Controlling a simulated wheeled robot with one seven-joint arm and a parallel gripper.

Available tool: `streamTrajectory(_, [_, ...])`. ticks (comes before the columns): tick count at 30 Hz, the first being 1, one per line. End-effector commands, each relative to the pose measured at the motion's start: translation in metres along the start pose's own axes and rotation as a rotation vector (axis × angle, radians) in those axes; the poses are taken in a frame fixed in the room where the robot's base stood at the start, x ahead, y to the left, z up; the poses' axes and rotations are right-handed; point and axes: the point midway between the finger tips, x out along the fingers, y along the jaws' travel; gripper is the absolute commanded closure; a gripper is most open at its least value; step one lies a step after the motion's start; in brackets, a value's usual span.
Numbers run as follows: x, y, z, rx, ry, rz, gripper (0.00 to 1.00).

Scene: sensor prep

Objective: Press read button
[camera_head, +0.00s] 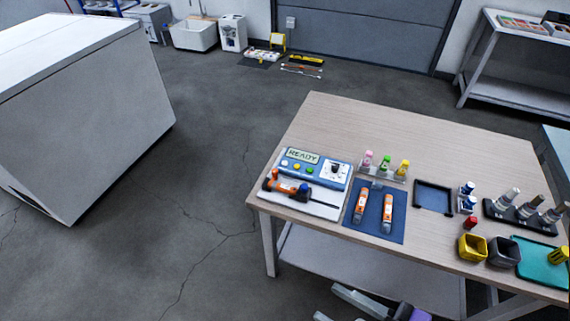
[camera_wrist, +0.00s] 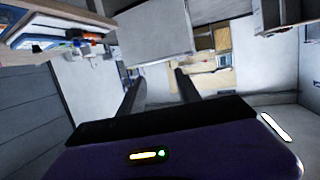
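The meter box (camera_head: 340,178) stands at the left end of the wooden table in the head view. It is blue and white, and its display (camera_head: 302,156) says READY. Below the display is a row of small coloured buttons (camera_head: 297,167); their labels are too small to read, so I cannot tell which is the read button. An orange and black tool (camera_head: 286,186) lies on the white plate in front of them. My gripper (camera_head: 328,302) is low at the bottom edge, in front of the table and apart from the meter. In the wrist view its fingers (camera_wrist: 157,80) are spread with nothing between them.
A blue mat (camera_head: 375,228) with two orange sensors lies right of the meter. A rack with colour-capped bottles (camera_head: 384,165), a black tray (camera_head: 434,197) and yellow and grey cups (camera_head: 473,247) stand farther right. The table's back (camera_head: 380,125) is clear.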

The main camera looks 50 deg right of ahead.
Motion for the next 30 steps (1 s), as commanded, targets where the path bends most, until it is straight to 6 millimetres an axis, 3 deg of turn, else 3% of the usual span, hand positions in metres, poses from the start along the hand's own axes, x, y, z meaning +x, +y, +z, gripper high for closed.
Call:
streamTrajectory(2, [0.0, 0.0, 0.0, 0.0, 0.0, 0.0, 0.6])
streamTrajectory(8, [0.0, 0.0, 0.0, 0.0, 0.0, 0.0, 0.97])
streamTrajectory(9, [0.0, 0.0, 0.0, 0.0, 0.0, 0.0, 1.0])
streamTrajectory(30, [0.0, 0.0, 0.0, 0.0, 0.0, 0.0, 1.0])
